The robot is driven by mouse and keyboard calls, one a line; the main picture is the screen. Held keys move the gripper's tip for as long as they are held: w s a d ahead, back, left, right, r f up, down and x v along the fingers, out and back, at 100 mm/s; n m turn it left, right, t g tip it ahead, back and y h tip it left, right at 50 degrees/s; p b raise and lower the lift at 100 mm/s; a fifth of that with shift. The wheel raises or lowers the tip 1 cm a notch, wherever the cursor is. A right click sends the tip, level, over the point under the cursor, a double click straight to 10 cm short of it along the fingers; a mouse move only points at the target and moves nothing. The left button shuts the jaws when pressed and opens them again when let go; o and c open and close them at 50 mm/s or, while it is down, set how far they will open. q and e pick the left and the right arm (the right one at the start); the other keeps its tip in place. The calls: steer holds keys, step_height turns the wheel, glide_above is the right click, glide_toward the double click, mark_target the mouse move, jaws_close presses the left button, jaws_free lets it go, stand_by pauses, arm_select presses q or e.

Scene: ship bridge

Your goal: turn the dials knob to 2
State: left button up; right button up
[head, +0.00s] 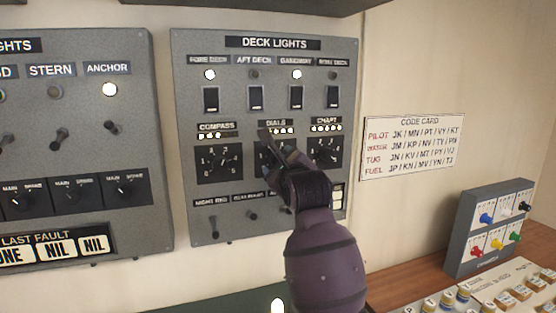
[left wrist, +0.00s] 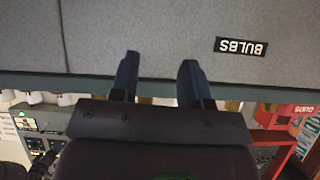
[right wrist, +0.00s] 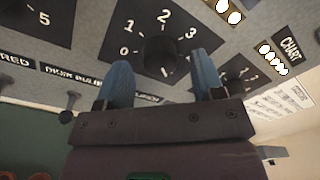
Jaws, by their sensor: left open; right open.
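The dials knob (right wrist: 158,52) is a dark round knob on a black plate with white numbers (right wrist: 162,18), of which 0, 1, 2 and 3 show in the right wrist view. I cannot tell surely which number it points at. My right gripper (head: 280,147) is in front of the dials plate (head: 262,154) and hides most of it in the head view. In the right wrist view its two fingers are apart, one on each side of the knob; contact is unclear. My left gripper (left wrist: 158,75) is open and empty, near a grey surface with a BULBS label (left wrist: 241,47).
The compass knob (head: 218,161) is left of the dials knob, and the chart knob (head: 325,153) is close on its right. Small toggles (head: 252,214) sit below. A code card (head: 412,147) hangs at right. A box with coloured levers (head: 488,228) stands on the desk.

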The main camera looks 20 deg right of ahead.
arm_select(q)
steer(key=shift+w, duration=0.3)
arm_select(e)
steer(key=shift+w, duration=0.3)
arm_select(q)
steer(key=shift+s, duration=0.1)
arm_select(e)
steer(key=shift+c, duration=0.5)
steer(key=c, duration=0.8)
